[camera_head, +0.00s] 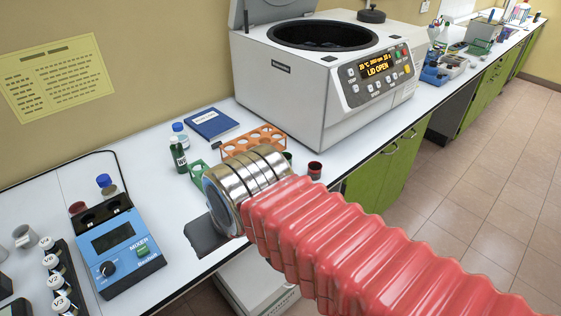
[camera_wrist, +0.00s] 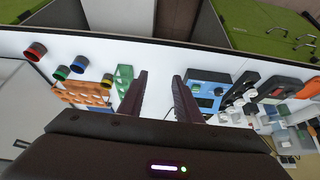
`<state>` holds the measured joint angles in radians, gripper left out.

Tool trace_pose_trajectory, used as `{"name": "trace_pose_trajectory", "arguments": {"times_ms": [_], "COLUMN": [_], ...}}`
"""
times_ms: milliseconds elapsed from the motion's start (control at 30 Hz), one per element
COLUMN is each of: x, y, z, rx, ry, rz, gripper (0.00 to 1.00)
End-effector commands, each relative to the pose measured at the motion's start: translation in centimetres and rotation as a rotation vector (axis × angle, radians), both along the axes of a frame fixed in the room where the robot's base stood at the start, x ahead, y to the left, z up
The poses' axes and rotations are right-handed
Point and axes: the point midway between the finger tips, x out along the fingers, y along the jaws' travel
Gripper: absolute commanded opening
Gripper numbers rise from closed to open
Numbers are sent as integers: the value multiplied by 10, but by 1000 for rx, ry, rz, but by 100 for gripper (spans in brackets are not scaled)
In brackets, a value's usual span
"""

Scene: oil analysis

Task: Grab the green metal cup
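The green metal cup (camera_wrist: 62,73) is a small dark cup with a green rim, standing on the white bench at the left of the wrist view. In the head view a green-rimmed cup (camera_head: 288,156) shows just behind my arm, partly hidden by it. My gripper (camera_wrist: 159,76) is open, with two dark fingers apart and nothing held between them. The cup lies well to the left of the fingers in the wrist view, not touching them. In the head view my arm hides the fingers.
An orange rack (camera_head: 254,139) and a green rack (camera_wrist: 124,80) are nearby. A blue mixer (camera_head: 118,250) and an open centrifuge (camera_head: 285,90) flank this area.

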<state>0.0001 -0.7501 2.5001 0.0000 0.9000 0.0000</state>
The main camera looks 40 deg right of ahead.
Motion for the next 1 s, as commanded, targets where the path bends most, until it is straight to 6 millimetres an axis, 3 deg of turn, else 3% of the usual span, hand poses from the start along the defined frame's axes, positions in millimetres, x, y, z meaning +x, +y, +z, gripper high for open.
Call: {"name": "trace_pose_trajectory", "arguments": {"times_ms": [100, 267, 433, 700, 1000], "x": [0, 4, 28, 91, 133], "y": [0, -4, -22, -101, -192], "z": [0, -1, -7, -26, -56], "rx": [0, -4, -31, -117, -185], "ry": [0, -6, -46, -181, -334], "rz": [0, -11, -65, -210, -311], "gripper": [31, 42, 54, 57, 57]}}
